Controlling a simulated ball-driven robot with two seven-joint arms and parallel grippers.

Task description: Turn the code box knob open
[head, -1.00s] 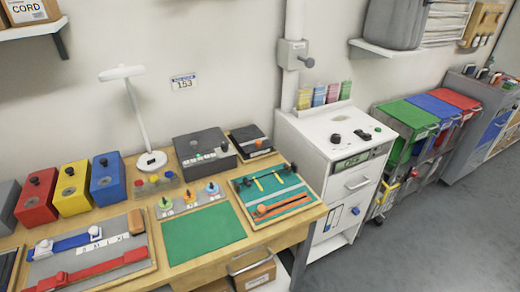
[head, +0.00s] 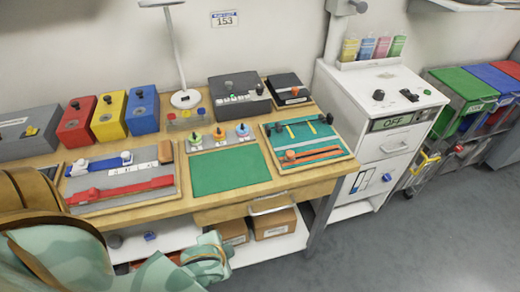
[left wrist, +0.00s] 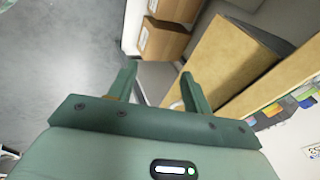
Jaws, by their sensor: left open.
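A dark grey box (head: 240,104), which looks like the code box, stands at the back of the workbench in the head view. A dark knob (head: 228,86) and a green-topped piece sit on it, with a row of small light tiles at its front. The knob's exact setting is too small to tell. My left arm shows at the lower left of the head view, in front of the bench and well away from the box. My left gripper (left wrist: 158,84) is open and empty in the left wrist view, pointing towards the under-bench shelf. My right gripper is out of view.
A green mat (head: 229,170) lies clear at the bench's front. Around the box are a desk lamp (head: 174,50), a smaller black box (head: 288,89), and the board of coloured knobs (head: 221,137). A white cabinet (head: 385,115) stands right of the bench. Brown cartons (left wrist: 162,40) sit below.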

